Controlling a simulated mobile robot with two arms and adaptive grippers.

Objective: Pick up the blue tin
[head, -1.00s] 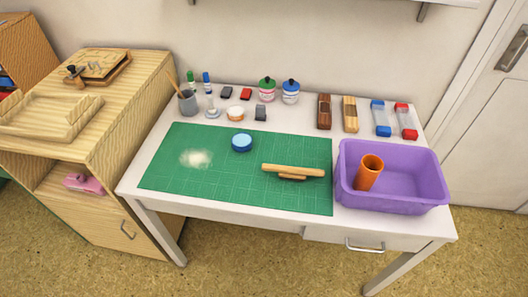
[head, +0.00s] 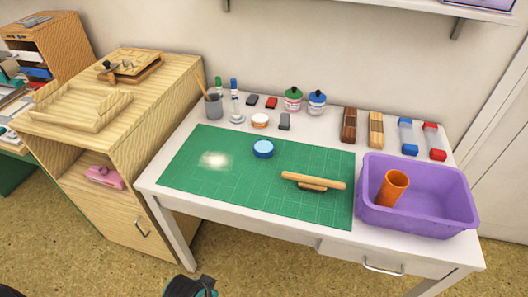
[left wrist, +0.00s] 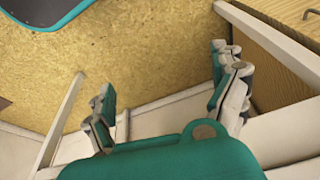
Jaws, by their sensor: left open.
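The round blue tin (head: 263,149) with a light blue top lies on the green cutting mat (head: 240,192), near its back edge. Nothing touches it. My left gripper (left wrist: 165,98) is open and empty in the left wrist view, its two fingers spread wide with floor and pale furniture parts beyond them. In the head view a dark and teal part of my left arm shows at the bottom edge, in front of the table and well away from the tin. The tin is not in the left wrist view. My right gripper is not in view.
A wooden rolling pin (head: 313,181) lies right of the tin, and a pale powder patch (head: 214,160) left of it. A purple bin (head: 440,215) holds an orange tube (head: 392,187). Jars, a pen cup (head: 213,106) and small blocks line the back. A wooden cabinet (head: 120,165) stands left.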

